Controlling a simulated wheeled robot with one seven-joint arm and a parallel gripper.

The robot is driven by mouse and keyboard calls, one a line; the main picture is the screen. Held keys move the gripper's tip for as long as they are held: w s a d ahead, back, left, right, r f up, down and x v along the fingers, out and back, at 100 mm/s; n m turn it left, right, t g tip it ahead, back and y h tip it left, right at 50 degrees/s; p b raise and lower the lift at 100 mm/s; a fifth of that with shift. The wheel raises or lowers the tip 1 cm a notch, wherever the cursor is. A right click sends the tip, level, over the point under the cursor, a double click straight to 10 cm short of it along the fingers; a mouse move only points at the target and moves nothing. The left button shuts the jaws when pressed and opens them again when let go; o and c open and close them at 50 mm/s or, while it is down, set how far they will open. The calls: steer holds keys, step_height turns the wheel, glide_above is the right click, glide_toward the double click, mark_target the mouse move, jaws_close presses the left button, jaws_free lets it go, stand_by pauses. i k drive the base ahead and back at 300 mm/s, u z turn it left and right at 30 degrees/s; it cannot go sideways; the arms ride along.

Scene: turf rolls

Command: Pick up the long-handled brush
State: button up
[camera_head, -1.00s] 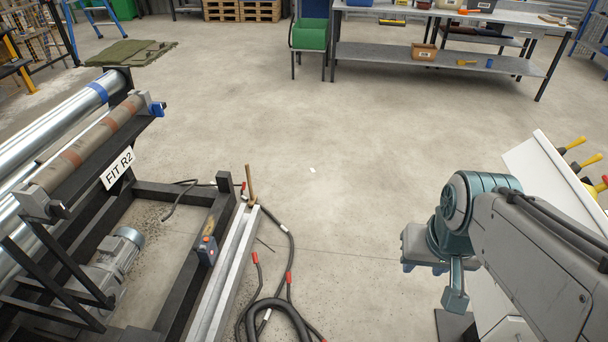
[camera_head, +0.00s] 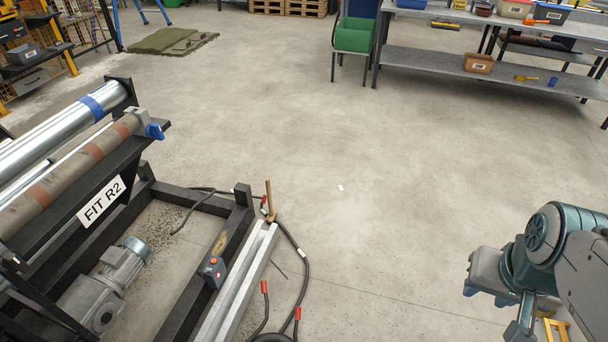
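No thing is clearly recognisable as the long-handled brush. A thin wooden stick (camera_head: 269,200) stands nearly upright at the far end of a pale metal channel (camera_head: 236,285), beside the roll machine. It may be a handle, but I see no bristles. My gripper (camera_head: 508,300) is at the lower right, over the floor, well apart from both. Its fingers are partly hidden and cut by the frame, so its opening is unclear.
A dark hose (camera_head: 303,285) with red ends lies beside the channel. A metal bench (camera_head: 480,75) and a green bin (camera_head: 355,35) stand at the back.

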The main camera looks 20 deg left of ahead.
mark_target(272, 215)
steer(key=u, duration=0.1)
steer(key=i, duration=1.6)
steer(key=u, duration=0.6)
steer(key=i, duration=1.2)
steer(key=u, duration=1.9)
steer(key=i, duration=0.8)
steer(key=u, duration=0.7)
